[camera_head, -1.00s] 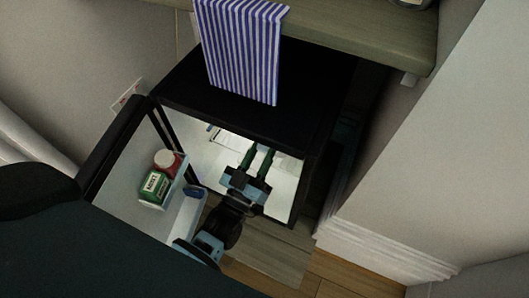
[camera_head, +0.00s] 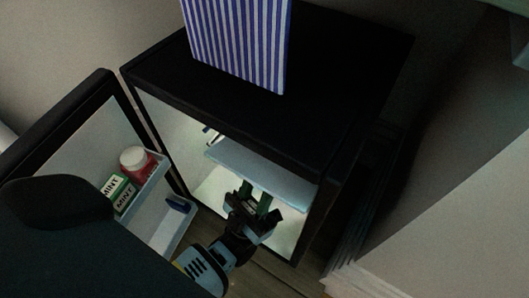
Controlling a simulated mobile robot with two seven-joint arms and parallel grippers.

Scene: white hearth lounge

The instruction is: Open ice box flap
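The small black fridge (camera_head: 300,80) stands with its door (camera_head: 75,130) swung open to the left. A pale bluish panel (camera_head: 262,168), apparently the ice box flap, spans the upper part of the bright interior. I cannot tell how far it is open. My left gripper (camera_head: 255,198) reaches into the fridge opening from below. My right gripper is not in view.
A wall is close on the right.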

